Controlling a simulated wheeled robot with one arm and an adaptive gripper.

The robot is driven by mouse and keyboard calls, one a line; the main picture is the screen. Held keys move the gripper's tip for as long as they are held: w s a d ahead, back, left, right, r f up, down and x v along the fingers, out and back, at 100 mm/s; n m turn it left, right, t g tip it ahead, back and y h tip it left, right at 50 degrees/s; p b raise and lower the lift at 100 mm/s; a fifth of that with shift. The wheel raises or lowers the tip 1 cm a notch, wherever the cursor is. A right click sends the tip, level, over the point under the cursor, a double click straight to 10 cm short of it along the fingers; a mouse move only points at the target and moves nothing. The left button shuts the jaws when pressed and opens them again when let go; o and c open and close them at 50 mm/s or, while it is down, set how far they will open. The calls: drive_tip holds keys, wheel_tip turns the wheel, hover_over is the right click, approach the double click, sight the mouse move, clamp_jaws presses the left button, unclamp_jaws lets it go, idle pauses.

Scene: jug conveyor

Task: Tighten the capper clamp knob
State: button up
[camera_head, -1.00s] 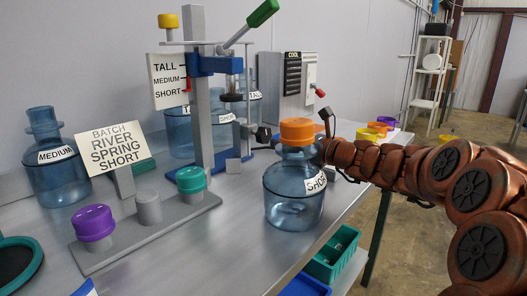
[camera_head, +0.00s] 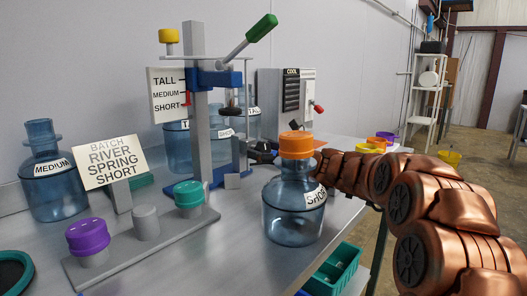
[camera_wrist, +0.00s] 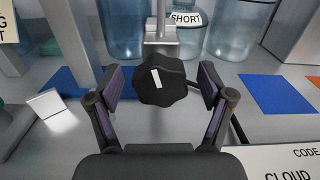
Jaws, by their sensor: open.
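The capper (camera_head: 197,110) stands on the bench with a blue bracket, a green-ended lever (camera_head: 262,27) and a blue base. In the wrist view its black lobed clamp knob (camera_wrist: 162,82) with a white mark faces me, on a pale metal fitting. My gripper (camera_wrist: 160,90) is open, with one finger left and one right of the knob. A gap shows on each side, so it does not grip the knob. In the head view my gripper (camera_head: 263,153) is dark and partly hidden behind the orange-capped jug. The height sign (camera_head: 168,94) reads TALL, MEDIUM, SHORT, with a red pointer (camera_head: 187,99) near SHORT.
An orange-capped SHORT jug (camera_head: 293,212) stands close in front of my arm. A cap stand (camera_head: 140,250) holds purple and teal caps. A batch sign (camera_head: 112,163) reads RIVER SPRING SHORT. A MEDIUM jug (camera_head: 48,180) stands left; a green bin (camera_head: 335,270) sits below the bench edge.

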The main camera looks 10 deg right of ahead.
drive_tip(key=c, duration=1.2)
drive_tip(key=shift+o, duration=0.2)
drive_tip(key=shift+d+r+p, duration=0.1)
drive_tip(key=shift+r+p, duration=0.3)
drive_tip(key=shift+p, duration=0.55)
drive_tip(key=shift+d+r+m+p, duration=0.1)
drive_tip(key=shift+m+p, duration=0.3)
drive_tip(key=shift+p, duration=0.75)
drive_tip(key=m+p, duration=0.1)
drive_tip(key=p, duration=0.2)
drive_tip(key=shift+f+m+p, duration=0.3)
drive_tip(key=shift+m+p, duration=0.3)
drive_tip(key=shift+p, duration=0.6)
drive_tip(key=shift+f, duration=0.15)
drive_tip(key=o, duration=1.2)
drive_tip(key=shift+c, duration=0.2)
